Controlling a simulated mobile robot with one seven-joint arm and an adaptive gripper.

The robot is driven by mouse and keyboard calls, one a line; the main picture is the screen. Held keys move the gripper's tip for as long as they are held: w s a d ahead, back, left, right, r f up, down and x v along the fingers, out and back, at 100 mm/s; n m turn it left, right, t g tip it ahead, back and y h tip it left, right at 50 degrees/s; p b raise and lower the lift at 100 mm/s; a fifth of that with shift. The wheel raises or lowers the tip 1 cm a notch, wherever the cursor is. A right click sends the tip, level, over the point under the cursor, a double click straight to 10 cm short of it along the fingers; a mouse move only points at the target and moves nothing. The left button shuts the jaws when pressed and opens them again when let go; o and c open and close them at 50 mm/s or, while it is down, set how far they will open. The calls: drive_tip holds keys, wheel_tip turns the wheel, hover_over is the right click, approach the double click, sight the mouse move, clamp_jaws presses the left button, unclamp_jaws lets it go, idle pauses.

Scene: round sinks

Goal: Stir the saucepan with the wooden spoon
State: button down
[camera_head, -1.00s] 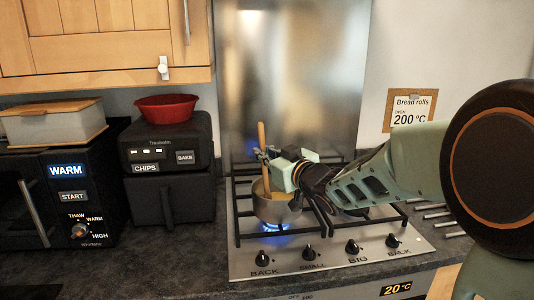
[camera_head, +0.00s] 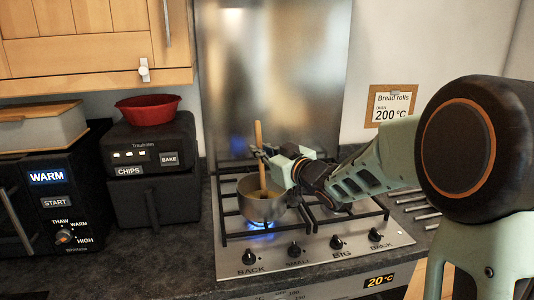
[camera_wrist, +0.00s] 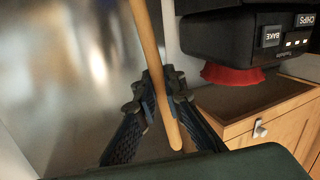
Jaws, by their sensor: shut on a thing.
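The saucepan (camera_head: 262,209) is a small metal pan on the front left burner of the hob, with a blue flame under it and yellowish contents inside. The wooden spoon (camera_head: 259,143) stands nearly upright, its lower end inside the pan. In the wrist view the spoon handle (camera_wrist: 149,52) passes between the fingers of my gripper (camera_wrist: 160,90). The spoon's tip is hidden in the pan.
The steel hob (camera_head: 318,248) has black grates and several knobs along its front. A black air fryer (camera_head: 150,165) with a red bowl (camera_head: 148,106) on top stands to the left, next to a black microwave (camera_head: 50,195). A steel splashback (camera_head: 275,70) rises behind the hob.

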drive_tip(key=shift+a, duration=0.3)
wheel_tip(320, 180, up, 9)
drive_tip(key=s+p, duration=0.2)
drive_tip(key=p, duration=0.5)
drive_tip(key=shift+a+r, duration=0.2)
drive_tip(key=shift+a, duration=0.05)
idle(0.7)
